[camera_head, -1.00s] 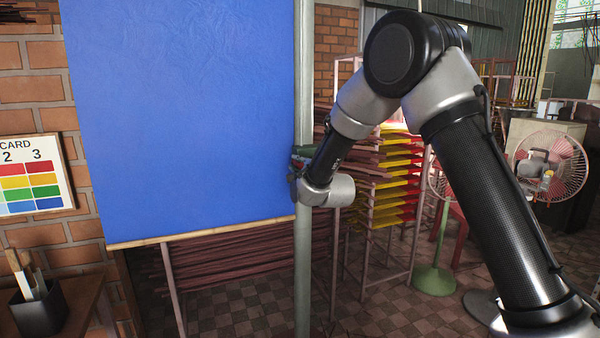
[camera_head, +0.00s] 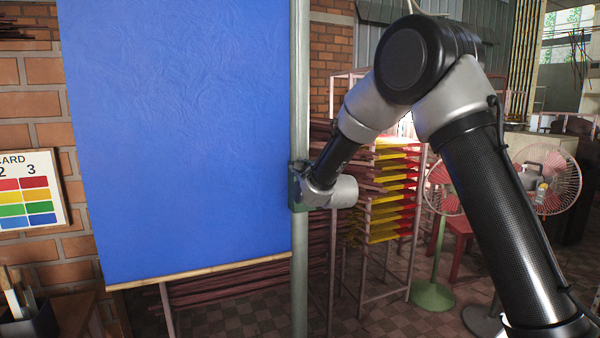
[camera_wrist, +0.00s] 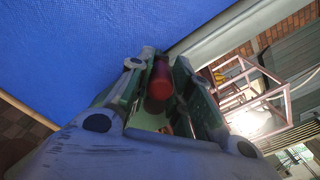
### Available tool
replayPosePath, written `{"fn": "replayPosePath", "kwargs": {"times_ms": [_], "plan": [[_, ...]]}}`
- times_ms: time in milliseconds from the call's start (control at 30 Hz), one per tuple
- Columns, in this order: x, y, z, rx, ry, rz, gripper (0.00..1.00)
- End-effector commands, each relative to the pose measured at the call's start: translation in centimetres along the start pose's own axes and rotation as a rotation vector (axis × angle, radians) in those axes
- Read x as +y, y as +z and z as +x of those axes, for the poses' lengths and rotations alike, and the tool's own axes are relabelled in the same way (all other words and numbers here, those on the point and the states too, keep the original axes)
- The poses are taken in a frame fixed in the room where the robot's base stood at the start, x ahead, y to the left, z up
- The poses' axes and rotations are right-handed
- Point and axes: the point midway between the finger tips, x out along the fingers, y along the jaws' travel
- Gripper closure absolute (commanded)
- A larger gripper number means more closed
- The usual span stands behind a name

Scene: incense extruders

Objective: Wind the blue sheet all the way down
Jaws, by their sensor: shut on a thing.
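The blue sheet (camera_head: 180,130) hangs at the left of the head view, its pale wooden bottom bar (camera_head: 200,272) above the tiled floor. A grey-green post (camera_head: 300,80) stands along its right edge, with a green bracket (camera_head: 295,190) on it. My gripper (camera_head: 303,184) is at this bracket, its fingers largely hidden by my wrist. In the wrist view my gripper (camera_wrist: 152,72) is shut on a red handle (camera_wrist: 159,82) between its fingers. The blue sheet fills the upper left there. The crank's arm is hidden.
A rack with yellow and red trays (camera_head: 395,195) stands right of the post, behind my arm. A pink fan (camera_head: 545,180) is at the right. A colour card (camera_head: 28,190) hangs on the brick wall. A dark pot (camera_head: 28,320) holds sticks at lower left.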

Motion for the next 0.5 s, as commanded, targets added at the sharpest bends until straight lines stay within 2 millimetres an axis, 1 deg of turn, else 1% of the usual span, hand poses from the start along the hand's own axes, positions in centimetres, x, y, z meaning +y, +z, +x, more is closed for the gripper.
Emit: {"fn": "replayPosePath", "kwargs": {"times_ms": [400,433,500], "plan": [[-0.25,0.17,0.04,-0.004,-0.004,0.005,1.0],[-0.25,0.17,0.04,-0.004,-0.004,0.005,0.74],[-0.24,0.16,0.04,-0.003,-0.004,0.005,0.61]]}}
